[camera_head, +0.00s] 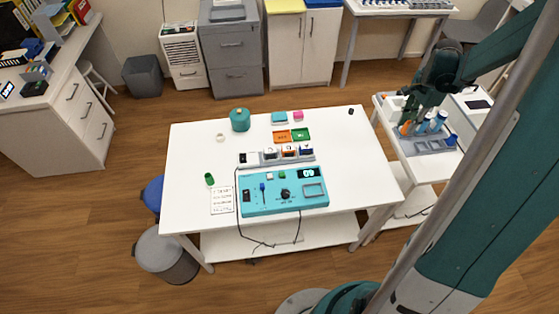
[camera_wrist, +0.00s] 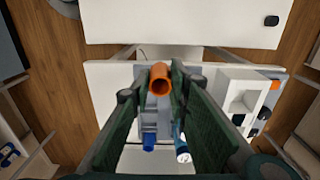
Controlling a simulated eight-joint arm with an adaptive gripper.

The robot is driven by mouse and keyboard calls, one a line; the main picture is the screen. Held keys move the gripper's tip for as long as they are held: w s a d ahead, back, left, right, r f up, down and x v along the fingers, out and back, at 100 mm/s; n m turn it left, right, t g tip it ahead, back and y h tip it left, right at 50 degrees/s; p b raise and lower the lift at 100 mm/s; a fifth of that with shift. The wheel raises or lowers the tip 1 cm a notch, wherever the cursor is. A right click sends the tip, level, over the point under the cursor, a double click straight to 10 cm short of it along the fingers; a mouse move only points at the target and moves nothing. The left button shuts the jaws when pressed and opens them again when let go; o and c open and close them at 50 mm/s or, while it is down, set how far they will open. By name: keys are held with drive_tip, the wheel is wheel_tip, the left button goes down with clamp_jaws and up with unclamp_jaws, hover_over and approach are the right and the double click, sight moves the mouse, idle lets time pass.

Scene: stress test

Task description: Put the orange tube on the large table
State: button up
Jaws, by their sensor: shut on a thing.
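The orange tube (camera_wrist: 160,80) is between the fingertips of my gripper (camera_wrist: 159,68), which is shut on it, in the wrist view. Its open round end faces the camera. In the head view, the orange tube (camera_head: 405,129) shows small below my gripper (camera_head: 408,122), over the small side table (camera_head: 428,174). Whether its lower end is clear of the grey rack cannot be told. The large white table (camera_head: 345,175) stands left of the side table; its edge part also shows at the top of the wrist view (camera_wrist: 190,22).
A grey rack (camera_head: 429,147) with blue tubes lies on the side table. A white box (camera_wrist: 238,102) there has an orange item (camera_wrist: 275,84) by it. The large table carries a turquoise control panel (camera_head: 283,192), a teal jar (camera_head: 239,120) and small blocks; its right part is mostly clear.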

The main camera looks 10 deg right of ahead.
drive_tip(key=a+f+b, duration=0.3)
drive_tip(key=a, duration=1)
drive_tip(key=s+a+f+b, duration=0.1)
drive_tip(key=a+f+b, duration=0.2)
drive_tip(key=a, duration=1.1)
drive_tip(key=shift+f, duration=0.15)
drive_tip(key=shift+s+a, duration=0.1)
drive_tip(key=shift+f+b, duration=0.6)
drive_tip(key=shift+f, duration=2.35)
drive_tip(key=shift+f+b, duration=0.35)
drive_tip(key=shift+f, duration=1.75)
drive_tip(key=shift+f, duration=0.15)
drive_tip(key=o, duration=0.8)
drive_tip(key=shift+c, duration=0.2)
